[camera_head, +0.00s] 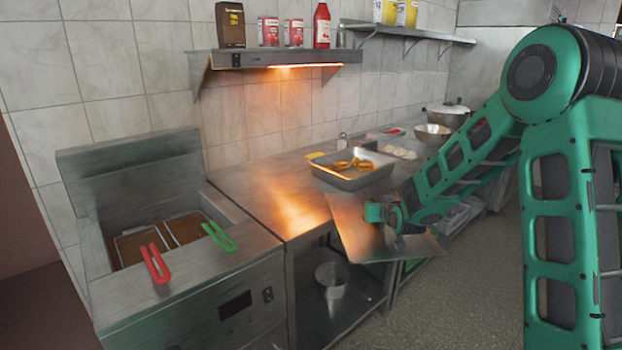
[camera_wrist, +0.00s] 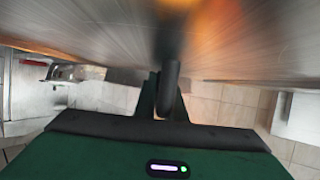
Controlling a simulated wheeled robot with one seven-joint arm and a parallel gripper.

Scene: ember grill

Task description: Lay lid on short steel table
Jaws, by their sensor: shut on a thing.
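The lid (camera_head: 350,232) is a flat steel sheet, held tilted at the front edge of the steel table, right of the fryer. My gripper (camera_head: 384,213) is shut on its handle. In the wrist view the lid (camera_wrist: 75,32) fills the top and its dark handle (camera_wrist: 169,85) sits between the fingers. The short steel table (camera_head: 252,188) stands between the fryer and the longer counter, with warm light on its bare top. Whether the lid touches the table edge cannot be told.
A steel tray (camera_head: 349,184) with orange food stands at the right on the worktop. The fryer (camera_head: 190,290) with red and green basket handles is at the left. A lit shelf (camera_head: 275,56) hangs above. A steel pot (camera_head: 331,279) stands on the lower shelf.

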